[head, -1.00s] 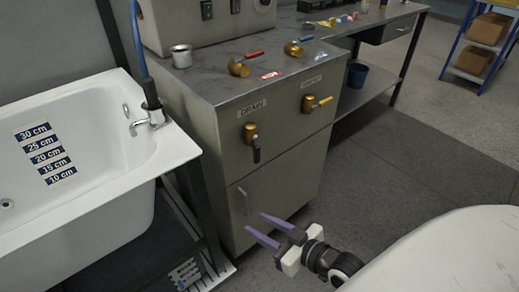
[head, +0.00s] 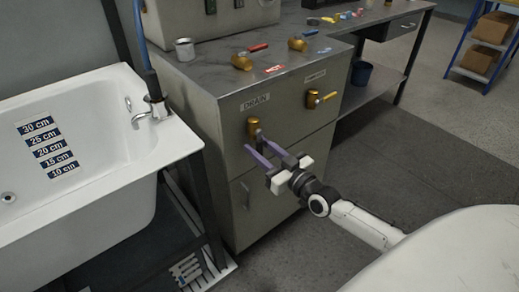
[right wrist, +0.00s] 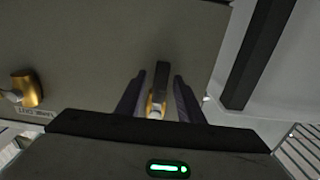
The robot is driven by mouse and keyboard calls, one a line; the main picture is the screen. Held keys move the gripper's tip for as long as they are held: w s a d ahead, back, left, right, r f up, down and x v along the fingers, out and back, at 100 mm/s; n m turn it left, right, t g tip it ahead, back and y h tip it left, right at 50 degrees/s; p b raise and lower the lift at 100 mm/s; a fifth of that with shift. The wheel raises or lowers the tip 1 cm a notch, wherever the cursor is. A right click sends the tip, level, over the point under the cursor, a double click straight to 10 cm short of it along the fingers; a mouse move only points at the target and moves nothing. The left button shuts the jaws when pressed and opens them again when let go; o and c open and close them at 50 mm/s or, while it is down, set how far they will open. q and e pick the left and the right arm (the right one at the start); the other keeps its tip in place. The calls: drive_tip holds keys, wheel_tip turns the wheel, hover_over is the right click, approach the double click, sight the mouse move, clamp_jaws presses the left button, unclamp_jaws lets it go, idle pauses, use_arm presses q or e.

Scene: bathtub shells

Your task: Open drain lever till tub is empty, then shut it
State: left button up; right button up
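The drain valve (head: 253,126) is a brass body under the DRAIN label on the cabinet front. Its dark lever (right wrist: 161,80) hangs down; in the head view my gripper largely hides it. My right gripper (head: 255,142) is at the lever, fingers open. In the right wrist view the lever stands between the two fingers (right wrist: 158,95), with gaps on both sides. The white bathtub (head: 100,195) is at the left, with depth labels (head: 47,148) from 10 to 30 cm. I cannot make out a water surface. My left gripper is not in view.
The cabinet top holds a metal cup (head: 184,49) and red- and blue-handled valves. A tub spout (head: 150,112) is left of the cabinet. The floor at right is clear.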

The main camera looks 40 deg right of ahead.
drive_tip(key=shift+w, duration=0.15)
drive_tip(key=shift+c, duration=0.4)
clamp_jaws()
